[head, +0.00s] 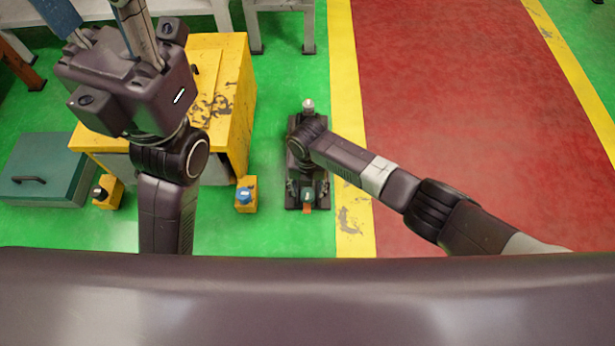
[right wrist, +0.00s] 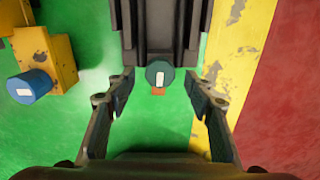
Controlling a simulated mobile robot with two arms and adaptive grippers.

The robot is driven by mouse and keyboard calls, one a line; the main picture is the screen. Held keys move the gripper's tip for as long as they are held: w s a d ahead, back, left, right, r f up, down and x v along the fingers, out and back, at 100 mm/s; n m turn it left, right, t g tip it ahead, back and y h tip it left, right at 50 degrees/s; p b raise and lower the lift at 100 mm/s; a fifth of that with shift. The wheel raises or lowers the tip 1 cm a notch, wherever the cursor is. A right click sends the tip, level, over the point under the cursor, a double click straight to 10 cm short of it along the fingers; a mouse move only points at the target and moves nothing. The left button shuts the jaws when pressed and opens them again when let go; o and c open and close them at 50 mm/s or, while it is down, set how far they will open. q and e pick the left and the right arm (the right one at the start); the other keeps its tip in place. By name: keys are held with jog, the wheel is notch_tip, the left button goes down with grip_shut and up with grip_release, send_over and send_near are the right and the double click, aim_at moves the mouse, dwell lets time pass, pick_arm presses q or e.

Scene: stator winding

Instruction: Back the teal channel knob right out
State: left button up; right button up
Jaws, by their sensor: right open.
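The teal knob (right wrist: 160,73) shows in the right wrist view with a white mark on its face. It sits at the near end of a dark fixture (right wrist: 160,30), with a small orange piece (right wrist: 158,91) below it. In the head view the knob (head: 308,196) is small, at the fixture's lower end. My right gripper (right wrist: 160,88) is open, with one finger on each side of the knob. Gaps show between the fingers and the knob; I cannot tell their depth. My left arm's end is at the upper left of the head view; its fingertips are not clear.
A yellow block with a blue knob (right wrist: 33,85) stands left of the fixture. A yellow cabinet (head: 236,120), a teal box (head: 40,150) and a smaller yellow block (head: 110,193) are further left. A yellow floor stripe (head: 350,130) and red floor lie right.

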aim_at(307, 194)
notch_tip(307, 194, up, 10)
jog(key=shift+f, duration=0.15)
dwell(0.6)
